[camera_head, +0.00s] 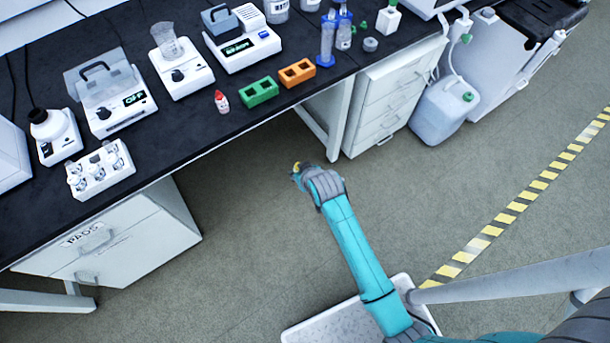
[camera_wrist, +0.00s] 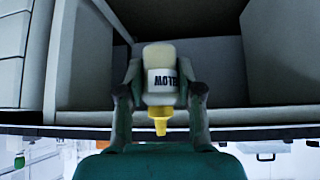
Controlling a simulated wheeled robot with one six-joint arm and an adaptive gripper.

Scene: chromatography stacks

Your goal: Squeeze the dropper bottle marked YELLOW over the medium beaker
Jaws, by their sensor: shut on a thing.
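My gripper (camera_head: 299,175) is in front of the bench, over the floor, in the head view. In the wrist view my gripper (camera_wrist: 161,92) is shut on a pale dropper bottle (camera_wrist: 158,55) with a yellow tip and a partly visible label ending in LOW. The wrist picture is upside down, so the bottle looks about upright, tip up. Its yellow tip (camera_head: 297,167) just shows in the head view. A clear glass beaker (camera_head: 168,38) stands on a white device on the bench, well away from the gripper. I cannot read its size.
White drawers (camera_head: 398,90) and a jug (camera_head: 444,110) stand below. The floor around my arm is clear.

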